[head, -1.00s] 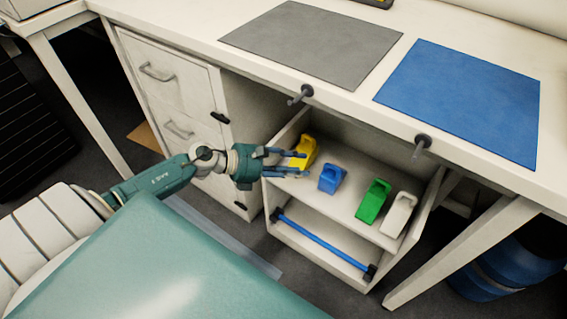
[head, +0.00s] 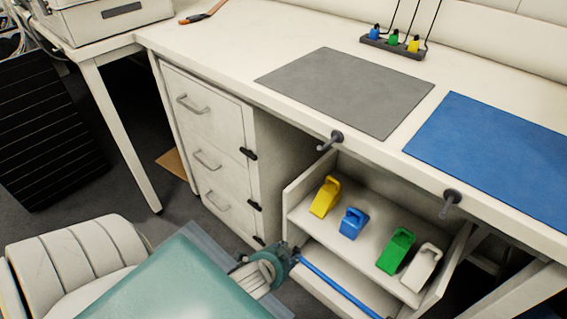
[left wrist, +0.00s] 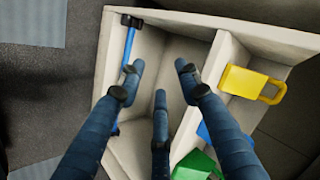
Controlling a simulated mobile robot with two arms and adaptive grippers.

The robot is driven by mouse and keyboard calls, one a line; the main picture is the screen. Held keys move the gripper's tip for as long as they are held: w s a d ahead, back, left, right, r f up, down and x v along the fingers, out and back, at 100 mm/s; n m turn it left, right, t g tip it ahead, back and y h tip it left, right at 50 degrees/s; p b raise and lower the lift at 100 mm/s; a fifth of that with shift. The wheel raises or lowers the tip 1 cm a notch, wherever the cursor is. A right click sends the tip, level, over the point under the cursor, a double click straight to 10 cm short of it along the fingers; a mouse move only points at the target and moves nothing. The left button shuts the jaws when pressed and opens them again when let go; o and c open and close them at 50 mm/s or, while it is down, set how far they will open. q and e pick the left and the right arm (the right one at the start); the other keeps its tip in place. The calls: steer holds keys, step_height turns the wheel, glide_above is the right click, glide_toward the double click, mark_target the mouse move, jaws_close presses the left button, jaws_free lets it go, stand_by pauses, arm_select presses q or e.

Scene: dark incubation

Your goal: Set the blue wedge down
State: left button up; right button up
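The blue wedge (head: 353,223) stands on the upper shelf of the open-fronted cabinet (head: 367,233), between the yellow wedge (head: 325,197) and the green wedge (head: 396,250). My left gripper (head: 288,254) is low at the cabinet's left front, apart from the blue wedge; its fingers hardly show in the head view. In the left wrist view my left gripper (left wrist: 160,76) has its three fingers spread and empty. One finger hides much of the blue wedge (left wrist: 203,133) there. The yellow wedge (left wrist: 236,79) and part of the green wedge (left wrist: 193,166) also show. My right gripper is not in view.
A white wedge (head: 422,268) stands right of the green one. A blue bar (head: 338,285) runs along the lower compartment's front. The desk above carries a grey mat (head: 347,92) and a blue mat (head: 495,155). A drawer unit (head: 208,150) stands left.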

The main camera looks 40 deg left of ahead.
arm_select(q)
steer(key=s+d+f+n+g+h, duration=0.1)
steer(key=s+d+f+n+g, duration=0.2)
steer(key=s+d+f, duration=0.1)
steer(key=s+d+f+n+g+h, duration=0.1)
steer(key=s+d+f+n+g, duration=0.1)
steer(key=s+d, duration=0.4)
steer(key=s+f+n, duration=0.1)
steer(key=s+f, duration=0.1)
steer(key=s, duration=0.1)
steer(key=shift+s+g, duration=0.2)
steer(key=shift+g, duration=0.2)
steer(key=shift+r, duration=0.1)
